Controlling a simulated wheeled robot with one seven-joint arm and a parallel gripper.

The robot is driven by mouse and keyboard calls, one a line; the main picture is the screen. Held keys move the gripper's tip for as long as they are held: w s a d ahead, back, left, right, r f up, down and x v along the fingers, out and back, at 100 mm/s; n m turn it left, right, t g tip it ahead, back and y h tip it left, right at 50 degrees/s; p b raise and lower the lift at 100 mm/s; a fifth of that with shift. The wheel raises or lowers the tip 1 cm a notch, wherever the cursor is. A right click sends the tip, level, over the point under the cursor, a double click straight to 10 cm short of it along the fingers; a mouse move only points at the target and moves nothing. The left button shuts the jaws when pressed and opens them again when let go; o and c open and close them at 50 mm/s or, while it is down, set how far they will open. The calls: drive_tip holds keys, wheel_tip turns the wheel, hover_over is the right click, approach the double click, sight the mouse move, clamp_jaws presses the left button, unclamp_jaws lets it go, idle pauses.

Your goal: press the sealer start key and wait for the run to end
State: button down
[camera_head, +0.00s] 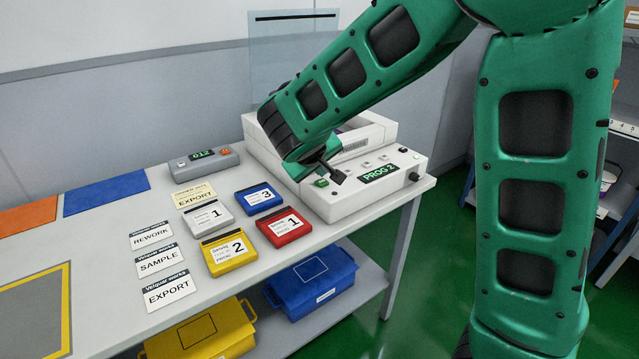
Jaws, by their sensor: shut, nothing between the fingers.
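The sealer (340,207) is a white machine at the right end of the table. Its front display (380,173) reads "PROG 2" in green. A green key (321,183) sits on the left of its front panel, with small light keys and a black knob (413,176) farther right. My gripper (338,177) reaches down over the panel just right of the green key. It is shut and empty. I cannot tell whether its tip touches the panel. My arm hides part of the sealer's top and back.
A grey counter box (204,164) reading "012" stands left of the sealer. White, blue, red and yellow numbered cartridges (229,252) and several labels (167,289) lie on the table. Blue (311,286) and yellow (205,332) bins are on the shelf below. A clear panel stands behind the sealer.

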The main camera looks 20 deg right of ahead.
sight(321, 184)
drive_tip(key=shift+f, duration=0.8)
idle(1.1)
drive_tip(key=shift+r, duration=0.85)
drive_tip(key=shift+r, duration=2.5)
